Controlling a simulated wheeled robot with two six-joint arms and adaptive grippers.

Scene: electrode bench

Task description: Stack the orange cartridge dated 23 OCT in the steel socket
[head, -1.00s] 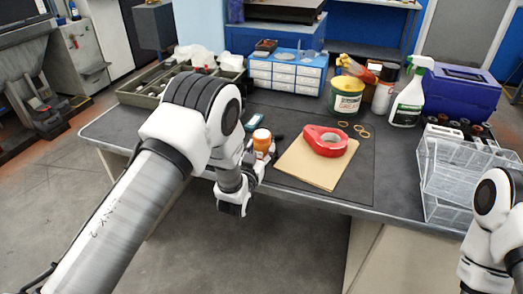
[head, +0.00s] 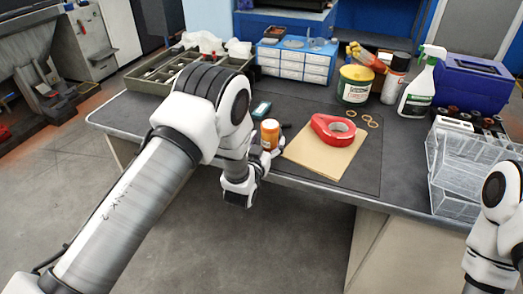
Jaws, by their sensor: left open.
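An orange cartridge (head: 270,133) stands upright near the front edge of the bench, left of the brown envelope. Its date is too small to read. My left gripper (head: 266,154) is open, right at the near side of the cartridge. My left wrist and forearm hide much of the fingers, so I cannot tell whether they touch the cartridge. I cannot make out the steel socket; it may be hidden behind my left arm. Only part of my right arm shows at the lower right; its gripper is out of the picture.
Behind stand a green-and-yellow tin (head: 355,91), a spray bottle (head: 417,97) and a drawer unit (head: 292,64). A divided tray (head: 150,80) is at the left, clear racks (head: 458,165) at the right.

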